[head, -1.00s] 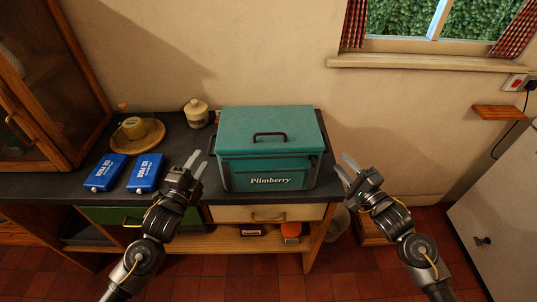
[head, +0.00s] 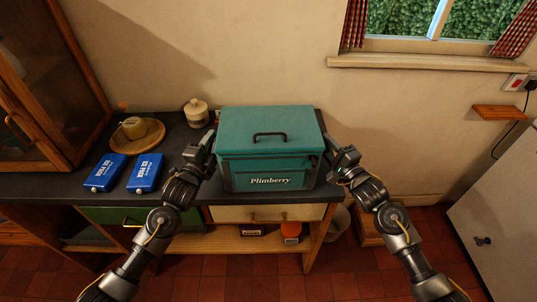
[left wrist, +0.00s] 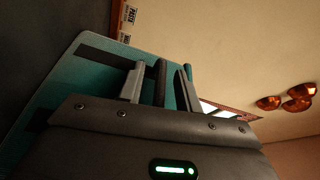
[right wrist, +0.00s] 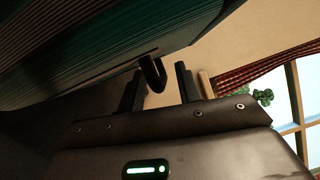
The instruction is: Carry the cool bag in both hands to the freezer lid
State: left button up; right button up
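The teal cool bag (head: 268,133), labelled "Plimberry", stands upright on the dark counter, lid shut, a dark handle on top. My left gripper (head: 209,143) is at its left side. In the left wrist view a dark side handle (left wrist: 160,82) stands between the two spread fingers, with gaps either side. My right gripper (head: 331,146) is at the bag's right side. In the right wrist view a dark looped side handle (right wrist: 153,74) is between its spread fingers, near the tips. The fingertips are partly hidden in the head view.
Two blue ice packs (head: 145,173) lie left of the bag on the dark counter (head: 55,184). Behind them are a round wooden board (head: 150,139) and a lidded jar (head: 197,113). A white cabinet (head: 503,207) stands at the right. Open red floor lies in front.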

pick_arm(q)
grip_shut()
pick_arm(e)
grip_shut()
